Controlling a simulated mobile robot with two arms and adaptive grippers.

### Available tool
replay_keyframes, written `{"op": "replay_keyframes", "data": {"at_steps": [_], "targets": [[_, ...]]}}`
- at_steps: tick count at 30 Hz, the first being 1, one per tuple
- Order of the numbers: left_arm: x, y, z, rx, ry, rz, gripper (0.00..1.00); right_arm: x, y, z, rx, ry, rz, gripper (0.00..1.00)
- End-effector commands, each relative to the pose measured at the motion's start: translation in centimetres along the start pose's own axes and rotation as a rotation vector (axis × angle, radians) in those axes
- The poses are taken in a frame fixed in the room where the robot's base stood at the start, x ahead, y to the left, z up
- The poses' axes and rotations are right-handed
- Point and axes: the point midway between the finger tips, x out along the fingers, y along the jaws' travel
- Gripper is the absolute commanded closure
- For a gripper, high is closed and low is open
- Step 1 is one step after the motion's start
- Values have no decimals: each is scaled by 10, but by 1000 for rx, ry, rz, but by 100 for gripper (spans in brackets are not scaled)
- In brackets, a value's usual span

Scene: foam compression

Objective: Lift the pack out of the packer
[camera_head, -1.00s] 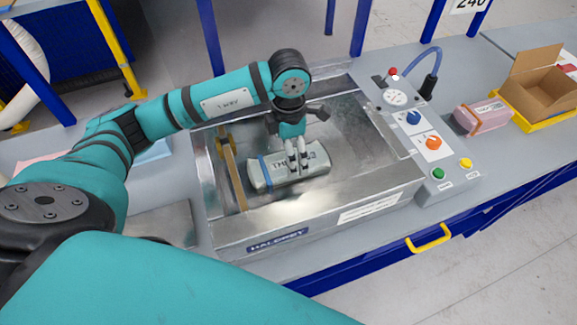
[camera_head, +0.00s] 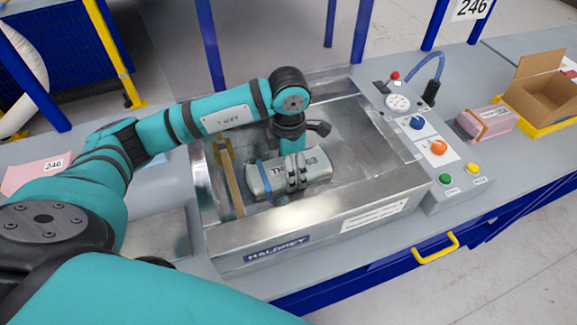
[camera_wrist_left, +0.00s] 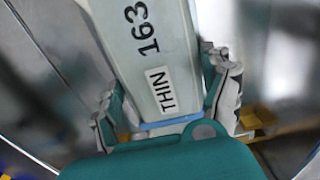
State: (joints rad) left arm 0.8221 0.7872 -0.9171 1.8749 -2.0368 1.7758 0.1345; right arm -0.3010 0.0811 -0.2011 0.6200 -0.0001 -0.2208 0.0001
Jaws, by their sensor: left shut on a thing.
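The pack (camera_head: 262,182) is a pale grey-green block with a blue band at one end. A label on it reads THIN 163 in the left wrist view (camera_wrist_left: 148,45). My left gripper (camera_head: 297,178) is shut on the pack, with fingers on both sides of it in the wrist view (camera_wrist_left: 170,105). The packer (camera_head: 330,225) is an open metal tray box marked HALDREY. The pack is held over the packer's inside, near its front wall; its clearance from the floor is hard to judge. My right gripper is not in view.
A brass-coloured bar (camera_head: 231,178) stands inside the packer at the left. A control panel (camera_head: 428,140) with buttons and a gauge is on the right. A pink pack (camera_head: 486,123) and a cardboard box (camera_head: 543,88) lie farther right.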

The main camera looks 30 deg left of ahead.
Motion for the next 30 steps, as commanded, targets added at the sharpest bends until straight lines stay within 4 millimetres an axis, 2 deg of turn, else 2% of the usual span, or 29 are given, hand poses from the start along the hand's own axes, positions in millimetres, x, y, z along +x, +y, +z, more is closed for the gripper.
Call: {"op": "replay_keyframes", "data": {"at_steps": [7,8,11,30], "targets": [[0,0,0,0,0,0,43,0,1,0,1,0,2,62],[0,0,0,0,0,0,47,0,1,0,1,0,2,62],[-2,0,0,0,0,0,47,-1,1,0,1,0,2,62],[-33,0,0,0,0,1,47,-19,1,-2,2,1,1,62]]}}
